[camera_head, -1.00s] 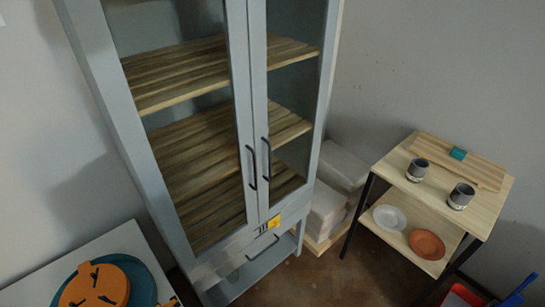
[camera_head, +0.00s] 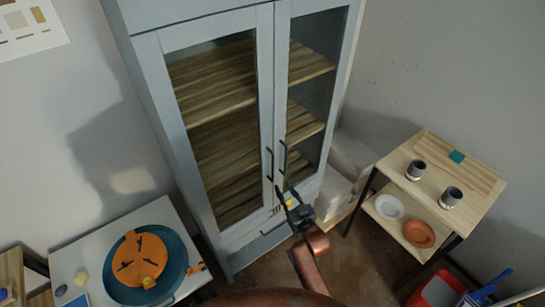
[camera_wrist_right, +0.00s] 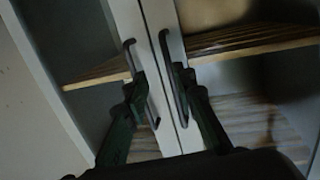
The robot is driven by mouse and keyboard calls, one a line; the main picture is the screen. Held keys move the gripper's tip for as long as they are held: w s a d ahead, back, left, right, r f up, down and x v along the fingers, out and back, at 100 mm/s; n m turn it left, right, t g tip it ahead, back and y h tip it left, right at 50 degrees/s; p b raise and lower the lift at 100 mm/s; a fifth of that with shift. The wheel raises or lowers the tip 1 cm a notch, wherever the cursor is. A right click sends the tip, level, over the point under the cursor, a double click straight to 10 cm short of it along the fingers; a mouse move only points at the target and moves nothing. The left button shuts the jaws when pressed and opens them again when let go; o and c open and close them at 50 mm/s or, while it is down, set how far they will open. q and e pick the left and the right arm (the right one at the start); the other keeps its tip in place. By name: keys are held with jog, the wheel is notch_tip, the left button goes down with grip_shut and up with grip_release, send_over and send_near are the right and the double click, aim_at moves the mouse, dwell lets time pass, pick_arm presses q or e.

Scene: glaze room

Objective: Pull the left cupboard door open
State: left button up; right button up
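The tall grey-blue cupboard has two glass doors, both closed. The left cupboard door (camera_head: 264,98) carries a dark bar handle (camera_head: 269,164) near its inner edge. The right door's handle (camera_head: 284,158) is close beside it. My right gripper (camera_head: 287,194) is in front of the doors near the lower ends of the handles, its fingers apart. In the right wrist view its fingers (camera_wrist_right: 163,95) are spread, with the two dark handles close between or beside them. I cannot tell whether either finger touches a handle. My left gripper is not in view.
At the left, a white table (camera_head: 75,262) bears a teal disc (camera_head: 178,262) with an orange piece on it. At the right, a small wooden shelf unit (camera_head: 440,165) holds cups and dishes. A red bin (camera_head: 440,290) stands at the lower right. White blocks are beside the cupboard.

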send_near(273, 166)
jog(key=x, duration=0.3)
jog(key=shift+t+y, duration=0.3)
jog(key=shift+t, duration=0.1)
jog(key=p+x, duration=0.1)
jog(key=x, duration=0.5)
jog(key=shift+w+f+p, duration=0.15)
jog(key=shift+w+p, duration=0.05)
jog(key=shift+p, duration=0.15)
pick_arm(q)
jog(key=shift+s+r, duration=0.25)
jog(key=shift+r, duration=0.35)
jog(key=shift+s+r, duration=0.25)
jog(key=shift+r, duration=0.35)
pick_arm(e)
jog(key=shift+w+a, duration=0.2)
jog(key=shift+w, duration=0.35)
jog(key=shift+c, duration=0.5)
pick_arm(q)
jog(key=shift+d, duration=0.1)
pick_arm(e)
jog(key=shift+f, duration=0.1)
grip_shut()
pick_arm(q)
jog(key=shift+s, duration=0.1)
